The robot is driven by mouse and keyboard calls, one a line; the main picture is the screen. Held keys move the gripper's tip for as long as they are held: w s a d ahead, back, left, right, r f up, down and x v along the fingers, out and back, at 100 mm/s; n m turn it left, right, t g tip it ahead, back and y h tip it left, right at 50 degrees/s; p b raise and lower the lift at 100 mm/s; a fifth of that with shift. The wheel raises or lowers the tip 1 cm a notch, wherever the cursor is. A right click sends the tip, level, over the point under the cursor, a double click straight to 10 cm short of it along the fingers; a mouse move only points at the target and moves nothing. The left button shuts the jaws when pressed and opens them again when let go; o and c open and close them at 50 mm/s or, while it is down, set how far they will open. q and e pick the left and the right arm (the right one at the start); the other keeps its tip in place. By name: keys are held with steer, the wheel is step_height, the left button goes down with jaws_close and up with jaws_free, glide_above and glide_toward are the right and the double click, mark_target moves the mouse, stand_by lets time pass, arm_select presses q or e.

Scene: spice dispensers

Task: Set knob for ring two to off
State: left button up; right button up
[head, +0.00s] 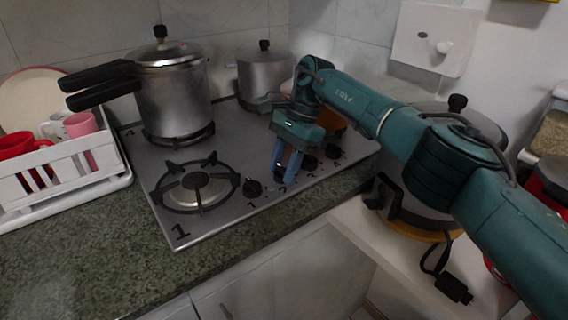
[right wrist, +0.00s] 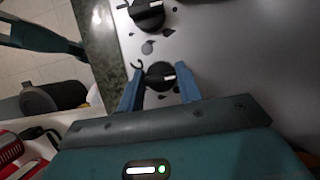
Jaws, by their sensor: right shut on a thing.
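The stove top (head: 232,222) has a row of black knobs along its front right edge. My right gripper (head: 283,170) points down at the knob beside the printed 2, which its fingers mostly hide in the head view. In the right wrist view the blue fingers are on either side of this black knob (right wrist: 160,76), which carries a white pointer line, and the gripper is shut on it. A 2-like mark stands beside the knob. Another knob (head: 252,188) sits to the left, by the front burner marked 1. My left gripper is not in view.
A pressure cooker (head: 172,100) stands on the back left burner and a smaller pot (head: 264,75) behind. Two more knobs (head: 311,162) (head: 333,151) lie right of the gripper. A white dish rack (head: 68,170) with cups is at left. The front counter (head: 90,260) is clear.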

stand_by(0.3)
steer(key=o, duration=1)
step_height(320, 180, up, 10)
steer(key=p, duration=0.1)
steer(key=shift+p, duration=0.4)
